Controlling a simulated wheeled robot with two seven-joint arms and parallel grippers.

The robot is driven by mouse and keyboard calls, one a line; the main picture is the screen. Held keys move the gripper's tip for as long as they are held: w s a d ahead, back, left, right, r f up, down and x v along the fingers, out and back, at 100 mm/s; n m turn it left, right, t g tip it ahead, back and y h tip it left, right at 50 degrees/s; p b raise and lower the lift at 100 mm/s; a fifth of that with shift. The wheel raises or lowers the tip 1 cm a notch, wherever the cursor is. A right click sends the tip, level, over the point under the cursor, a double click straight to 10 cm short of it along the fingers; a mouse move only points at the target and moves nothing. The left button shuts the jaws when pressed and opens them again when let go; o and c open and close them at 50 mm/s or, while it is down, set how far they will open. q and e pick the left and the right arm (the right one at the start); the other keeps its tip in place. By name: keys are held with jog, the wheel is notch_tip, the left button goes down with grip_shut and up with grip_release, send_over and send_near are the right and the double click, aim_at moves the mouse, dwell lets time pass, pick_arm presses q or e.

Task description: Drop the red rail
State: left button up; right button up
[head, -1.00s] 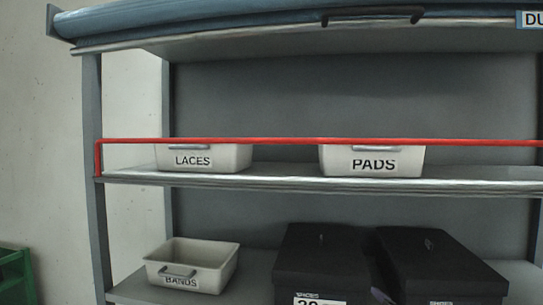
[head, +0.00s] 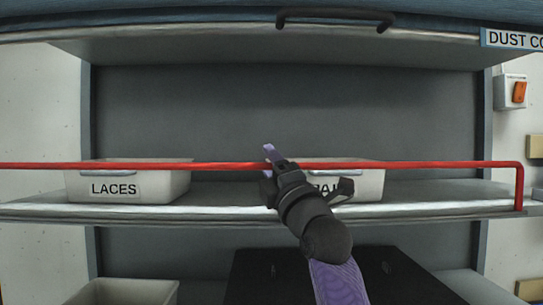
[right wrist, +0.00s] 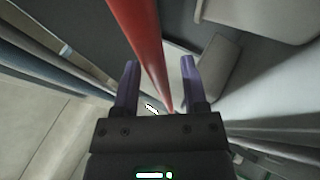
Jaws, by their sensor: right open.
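The red rail (head: 420,165) runs level across the front of the middle shelf. At its right end it bends down to the shelf edge; its left end is out of view. My right gripper (head: 268,158) is at the rail near the middle of the head view, its purple fingertips just at the bar. In the right wrist view the red rail (right wrist: 140,35) passes between the two spread fingers of my right gripper (right wrist: 160,68). The jaws are open; I cannot tell whether a finger touches the bar. My left gripper is out of view.
Behind the rail stand the LACES bin (head: 150,185) and a second bin (head: 365,180), its label partly hidden by my gripper. Above are a rolled blue cover with a dark handle (head: 335,15).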

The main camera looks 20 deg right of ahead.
jog(key=shift+a, duration=0.1)
grip_shut()
jog(key=shift+f, duration=0.1)
dwell(1.2)
